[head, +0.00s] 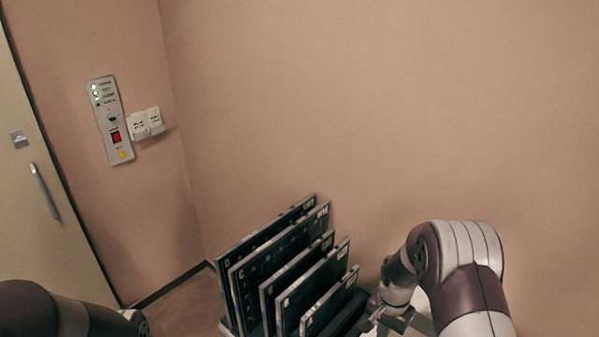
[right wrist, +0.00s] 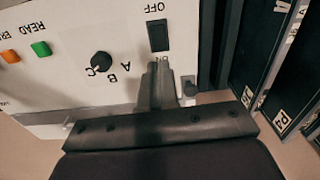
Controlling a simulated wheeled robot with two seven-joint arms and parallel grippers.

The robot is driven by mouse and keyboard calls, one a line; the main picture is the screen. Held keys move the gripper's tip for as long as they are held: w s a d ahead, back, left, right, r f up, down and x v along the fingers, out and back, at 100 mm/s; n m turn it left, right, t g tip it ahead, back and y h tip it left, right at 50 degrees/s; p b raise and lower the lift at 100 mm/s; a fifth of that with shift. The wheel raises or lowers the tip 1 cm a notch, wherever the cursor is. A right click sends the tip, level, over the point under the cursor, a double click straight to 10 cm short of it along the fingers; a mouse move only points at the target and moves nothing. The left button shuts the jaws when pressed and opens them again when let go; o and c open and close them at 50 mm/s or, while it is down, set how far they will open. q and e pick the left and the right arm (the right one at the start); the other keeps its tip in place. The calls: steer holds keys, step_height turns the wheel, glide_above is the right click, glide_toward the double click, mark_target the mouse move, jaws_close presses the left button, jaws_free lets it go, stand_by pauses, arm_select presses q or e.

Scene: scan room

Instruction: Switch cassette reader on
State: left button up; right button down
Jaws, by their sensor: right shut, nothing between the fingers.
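The cassette reader's white front panel (right wrist: 75,65) fills the left of the right wrist view, upside down. On it are a black rocker switch (right wrist: 157,36) beside the word OFF, a black knob (right wrist: 103,62) marked with B and C among its letters, a green button (right wrist: 41,49) by READ and an orange button (right wrist: 10,56). My right gripper (right wrist: 163,68) is shut and empty, its tips just below the switch in the picture; I cannot tell if they touch it. In the head view my right gripper (head: 375,318) is low, partly cut off, and the reader cannot be made out. My left gripper is out of view.
Several dark upright cassettes (head: 290,262) stand in a rack left of my right gripper in the head view. A wall panel (head: 103,121) with lights and a red switch, white wall switches (head: 146,123) and a door (head: 36,160) are at the left.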

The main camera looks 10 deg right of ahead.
steer(key=s+a+r+n+b, duration=0.2)
steer(key=s+a+n+b, duration=0.2)
steer(key=s, duration=0.2)
steer(key=s+a+r+n+t+b, duration=0.1)
steer(key=s+a+r+n+b, duration=0.1)
steer(key=s+a+n+b, duration=0.2)
steer(key=s+n, duration=0.1)
steer(key=s, duration=0.2)
steer(key=shift+s+r+n, duration=0.25)
steer(key=shift+r+n, duration=0.05)
steer(key=shift+s+a, duration=0.1)
